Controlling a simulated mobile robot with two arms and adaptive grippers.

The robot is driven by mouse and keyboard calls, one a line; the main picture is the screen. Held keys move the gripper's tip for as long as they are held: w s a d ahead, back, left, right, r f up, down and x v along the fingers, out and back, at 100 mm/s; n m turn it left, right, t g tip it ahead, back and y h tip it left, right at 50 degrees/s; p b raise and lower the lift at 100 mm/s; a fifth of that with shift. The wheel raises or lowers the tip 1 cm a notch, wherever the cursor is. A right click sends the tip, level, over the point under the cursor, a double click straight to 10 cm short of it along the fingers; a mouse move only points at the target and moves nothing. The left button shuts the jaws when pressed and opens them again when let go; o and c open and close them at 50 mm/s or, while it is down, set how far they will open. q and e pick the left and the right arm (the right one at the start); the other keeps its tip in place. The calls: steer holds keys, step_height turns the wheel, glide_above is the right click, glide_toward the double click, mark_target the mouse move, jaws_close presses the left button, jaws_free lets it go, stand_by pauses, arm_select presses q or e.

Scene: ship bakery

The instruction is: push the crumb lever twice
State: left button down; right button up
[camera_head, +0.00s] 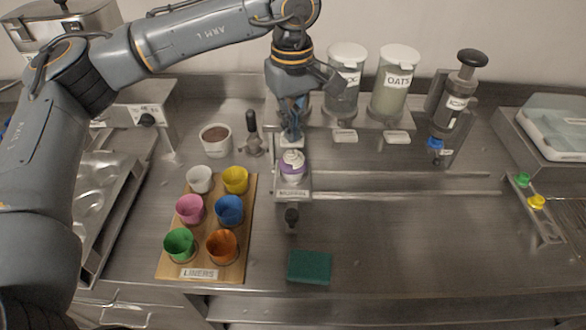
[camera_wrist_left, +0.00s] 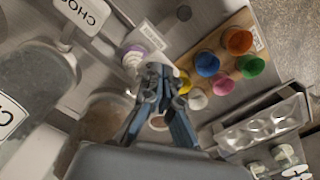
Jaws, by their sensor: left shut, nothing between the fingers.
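My left gripper (camera_head: 291,134) is shut and empty, pointing down at the front of the leftmost dispenser. Its fingertips are at a small pale tab (camera_head: 291,143), likely the crumb lever; I cannot tell if they touch it. The arm hides most of that dispenser and any label on it. Just in front of the tab, a purple cup with a white swirled top (camera_head: 292,165) stands on a labelled carriage (camera_head: 293,193). In the left wrist view, the shut fingers (camera_wrist_left: 156,70) are beside the purple cup (camera_wrist_left: 135,60). My right gripper is not in view.
The middle dispenser (camera_head: 343,95) and the oats dispenser (camera_head: 392,90) stand to the right, with pale front tabs. A liner board (camera_head: 205,274) holds several coloured cups. A brown-filled bowl (camera_head: 216,139), green sponge (camera_head: 309,267) and plunger device (camera_head: 457,103) stand around. The right foreground counter is clear.

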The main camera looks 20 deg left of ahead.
arm_select(q)
steer(key=shift+f+b, duration=0.35)
steer(key=shift+f, duration=0.25)
steer(key=shift+r, duration=0.1)
steer(key=shift+r+p, duration=1.15)
steer(key=shift+r, duration=0.85)
steer(key=shift+f, duration=0.1)
